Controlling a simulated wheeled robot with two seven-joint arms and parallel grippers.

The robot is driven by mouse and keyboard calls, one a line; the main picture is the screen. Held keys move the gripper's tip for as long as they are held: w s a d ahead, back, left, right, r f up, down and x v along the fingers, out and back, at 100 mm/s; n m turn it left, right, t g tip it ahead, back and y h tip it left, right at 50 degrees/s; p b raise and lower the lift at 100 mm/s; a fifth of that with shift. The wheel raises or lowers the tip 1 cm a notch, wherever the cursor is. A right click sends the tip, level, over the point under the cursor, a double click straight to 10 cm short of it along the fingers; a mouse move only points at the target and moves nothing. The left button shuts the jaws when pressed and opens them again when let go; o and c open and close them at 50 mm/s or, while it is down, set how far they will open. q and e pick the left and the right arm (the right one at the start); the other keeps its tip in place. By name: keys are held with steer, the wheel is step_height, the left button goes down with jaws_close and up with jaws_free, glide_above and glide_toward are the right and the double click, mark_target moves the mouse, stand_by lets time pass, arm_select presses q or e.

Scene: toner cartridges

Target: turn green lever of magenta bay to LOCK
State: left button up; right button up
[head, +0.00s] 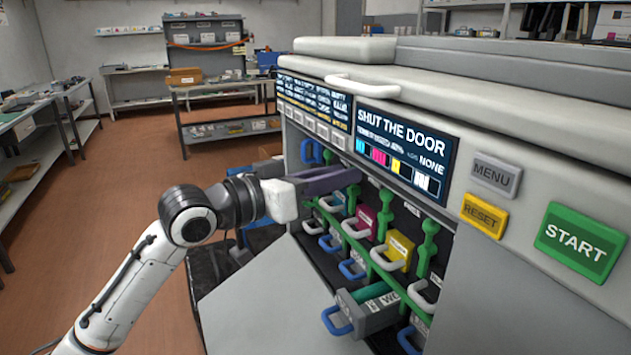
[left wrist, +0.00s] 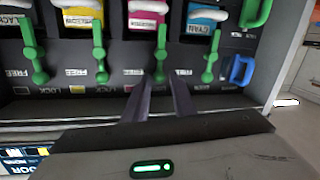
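The magenta cartridge (head: 366,217) sits in its bay in the open printer front, between the cyan and yellow bays. It also shows at the top of the left wrist view (left wrist: 148,17). A green lever (left wrist: 160,55) stands beside it there, its knob end pointing down in that picture. FREE and LOCK labels appear upside down near the levers; which one this lever points at is hard to tell. My left gripper (head: 350,178) reaches into the printer from the left. Its two dark fingers (left wrist: 161,88) are apart and empty, with tips just short of the lever's knob end. My right gripper is out of view.
Other green levers (left wrist: 100,55) and the yellow cartridge (head: 400,250) are close by. A grey drawer (head: 375,305) with a blue handle sticks out below. The open door panel (head: 270,310) lies in front. The display (head: 400,145) reads SHUT THE DOOR.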

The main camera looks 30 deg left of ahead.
arm_select(q)
steer(key=b+v, duration=0.1)
steer(key=v, duration=0.8)
steer(key=shift+s+b, duration=0.2)
steer(key=shift+b, duration=0.2)
